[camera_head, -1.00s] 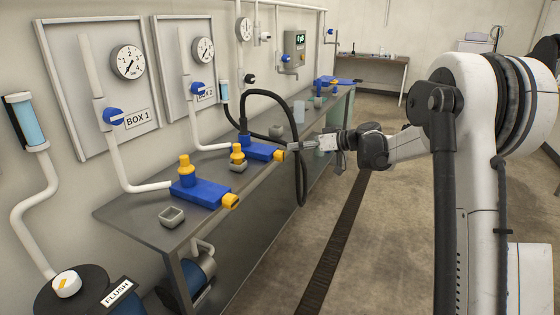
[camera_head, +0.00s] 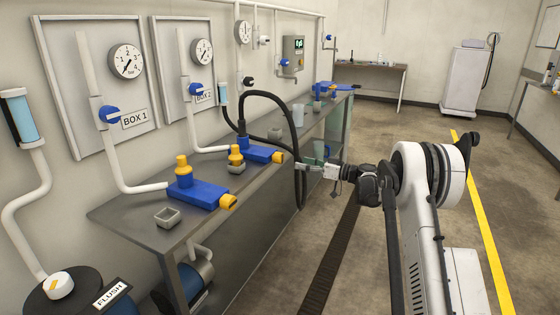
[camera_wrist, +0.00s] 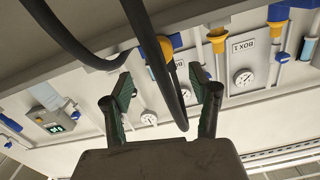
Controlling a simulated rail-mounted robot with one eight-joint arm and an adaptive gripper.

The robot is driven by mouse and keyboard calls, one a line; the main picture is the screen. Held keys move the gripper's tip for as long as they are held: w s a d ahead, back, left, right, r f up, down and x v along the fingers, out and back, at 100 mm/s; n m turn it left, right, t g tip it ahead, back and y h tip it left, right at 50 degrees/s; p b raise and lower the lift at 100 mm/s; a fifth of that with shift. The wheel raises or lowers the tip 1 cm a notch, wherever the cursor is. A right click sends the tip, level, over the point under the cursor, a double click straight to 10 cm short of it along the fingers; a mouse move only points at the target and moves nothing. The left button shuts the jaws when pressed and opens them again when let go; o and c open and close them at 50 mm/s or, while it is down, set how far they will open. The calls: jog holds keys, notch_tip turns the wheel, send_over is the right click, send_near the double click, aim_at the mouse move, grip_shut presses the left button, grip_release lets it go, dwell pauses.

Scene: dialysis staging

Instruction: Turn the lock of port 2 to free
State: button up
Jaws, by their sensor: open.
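The blue port block below BOX 2 (camera_head: 257,152) sits on the grey bench, with a yellow lock (camera_head: 277,157) at its right end and a yellow upright part (camera_head: 236,155) at its left. A black hose (camera_head: 299,125) rises from this block and loops down past the bench's front edge. My gripper (camera_head: 299,168) is just right of the lock, apart from it, close to the hose. In the wrist view my gripper (camera_wrist: 160,97) is open, its dark fingers spread. The hose and a yellow part pass beyond them; I cannot tell whether that part is the lock.
A nearer blue block (camera_head: 198,194) with yellow parts stands below BOX 1. Small grey cups (camera_head: 168,216) stand on the bench (camera_head: 135,217). The hanging hose loop is close to my gripper. The floor right of the bench is open.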

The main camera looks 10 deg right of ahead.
aim_at(282, 159)
jog(key=b+x, duration=0.1)
jog(key=x, duration=0.9)
jog(key=shift+w+a, duration=0.15)
jog(key=shift+a, duration=0.05)
jog(key=c, duration=1.2)
jog(key=shift+o, duration=0.2)
